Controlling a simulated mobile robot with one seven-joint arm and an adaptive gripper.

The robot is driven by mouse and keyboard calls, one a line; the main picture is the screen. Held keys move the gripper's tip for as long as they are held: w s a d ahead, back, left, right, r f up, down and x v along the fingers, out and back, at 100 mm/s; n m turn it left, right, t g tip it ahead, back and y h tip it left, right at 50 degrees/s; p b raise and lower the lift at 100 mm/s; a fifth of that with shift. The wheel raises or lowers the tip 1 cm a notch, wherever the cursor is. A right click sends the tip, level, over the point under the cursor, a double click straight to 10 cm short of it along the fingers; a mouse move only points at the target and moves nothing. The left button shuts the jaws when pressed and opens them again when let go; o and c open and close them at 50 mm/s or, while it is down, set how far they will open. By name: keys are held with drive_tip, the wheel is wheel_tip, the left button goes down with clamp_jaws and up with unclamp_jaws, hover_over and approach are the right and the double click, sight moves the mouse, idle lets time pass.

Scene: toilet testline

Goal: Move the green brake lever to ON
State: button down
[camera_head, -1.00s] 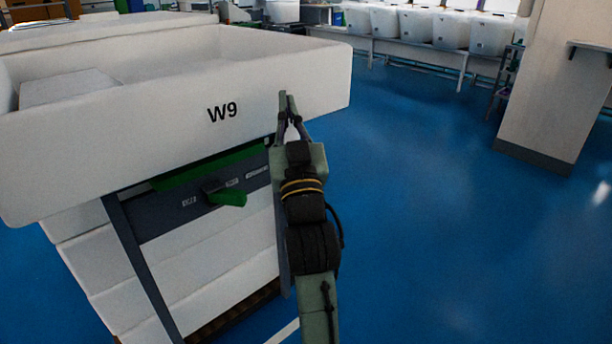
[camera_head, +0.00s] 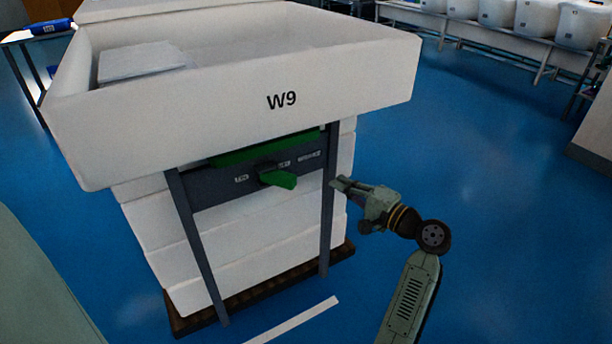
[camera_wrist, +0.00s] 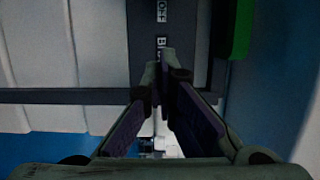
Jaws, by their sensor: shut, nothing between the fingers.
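The green brake lever (camera_head: 280,180) sticks out from the middle of a dark grey panel (camera_head: 212,190) under the white tub marked W9. Small white labels lie along the panel; they are too blurred to read in the head view. My gripper (camera_head: 338,184) is shut and empty, to the right of the lever at the panel's right end and apart from the lever. In the wrist view my fingertips (camera_wrist: 168,60) come together in front of the panel, where OFF can be read sideways. The lever cannot be made out there.
The white tub (camera_head: 340,85) overhangs the panel, with a green strip (camera_head: 265,149) below its rim. Dark legs (camera_head: 328,225) frame stacked white blocks (camera_head: 190,285) on a brown pallet. Blue floor is open to the right. A row of white tubs (camera_head: 530,20) stands behind.

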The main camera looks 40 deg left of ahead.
sight(278, 178)
drive_tip(key=a, duration=0.3)
drive_tip(key=a+p, duration=0.1)
drive_tip(key=a, duration=0.2)
drive_tip(key=w+a+p, duration=0.1)
drive_tip(key=a, duration=0.2)
drive_tip(key=shift+a+r, duration=0.15)
drive_tip(key=shift+a, duration=0.1)
drive_tip(key=shift+s+d+p, duration=0.15)
drive_tip(key=shift+s+p, duration=0.4)
drive_tip(key=shift+s, duration=0.4)
drive_tip(key=shift+s+d+p, duration=0.1)
drive_tip(key=shift+s+p, duration=0.4)
drive_tip(key=shift+s, duration=0.4)
drive_tip(key=shift+f, duration=0.2)
